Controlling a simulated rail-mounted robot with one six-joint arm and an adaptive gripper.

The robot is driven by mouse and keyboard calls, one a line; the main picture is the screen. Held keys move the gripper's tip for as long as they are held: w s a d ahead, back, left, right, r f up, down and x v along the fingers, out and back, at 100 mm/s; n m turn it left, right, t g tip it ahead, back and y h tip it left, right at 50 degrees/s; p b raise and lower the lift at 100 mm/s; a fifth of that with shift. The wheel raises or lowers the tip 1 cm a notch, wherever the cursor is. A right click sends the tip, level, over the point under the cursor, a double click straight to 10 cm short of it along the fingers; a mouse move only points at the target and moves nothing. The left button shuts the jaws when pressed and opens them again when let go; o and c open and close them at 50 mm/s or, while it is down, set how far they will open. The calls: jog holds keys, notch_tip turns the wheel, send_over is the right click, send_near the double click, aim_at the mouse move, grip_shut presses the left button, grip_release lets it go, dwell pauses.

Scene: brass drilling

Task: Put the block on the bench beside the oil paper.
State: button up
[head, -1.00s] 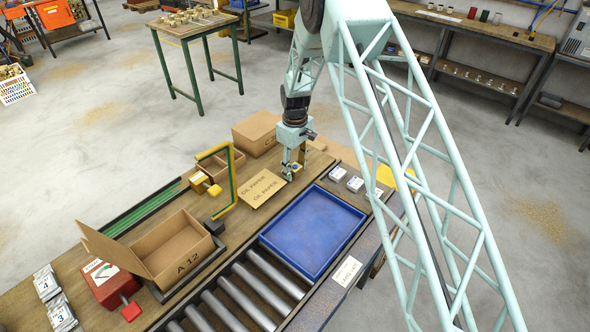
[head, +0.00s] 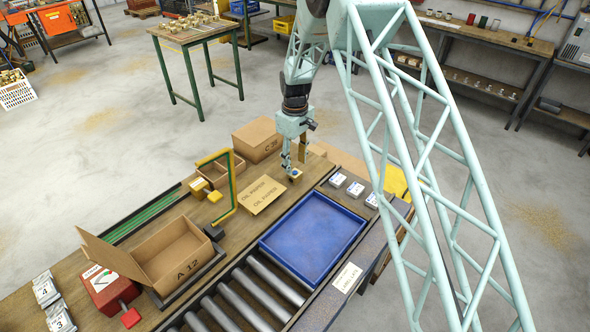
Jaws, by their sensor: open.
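The block (head: 294,174) is a small brass-coloured piece on the bench, just past the upper right edge of the oil paper. It is small and partly hidden by my gripper, so I cannot tell whether it touches the paper. The oil paper (head: 264,195) is a tan, flat stack lettered OIL PAPER, lying on the wooden bench (head: 222,262). My gripper (head: 295,168) points down right over the block, with its fingers open at it. Whether a finger still touches the block cannot be made out.
A blue tray (head: 312,236) lies to the right of the paper, beside the rollers (head: 238,300). A yellow-green frame (head: 232,182) stands left of the paper. An open A 12 carton (head: 182,262) and a closed carton (head: 257,139) stand on the bench. Small white packs (head: 355,188) lie at right.

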aim_at(295, 173)
jog(key=shift+r, duration=2.7)
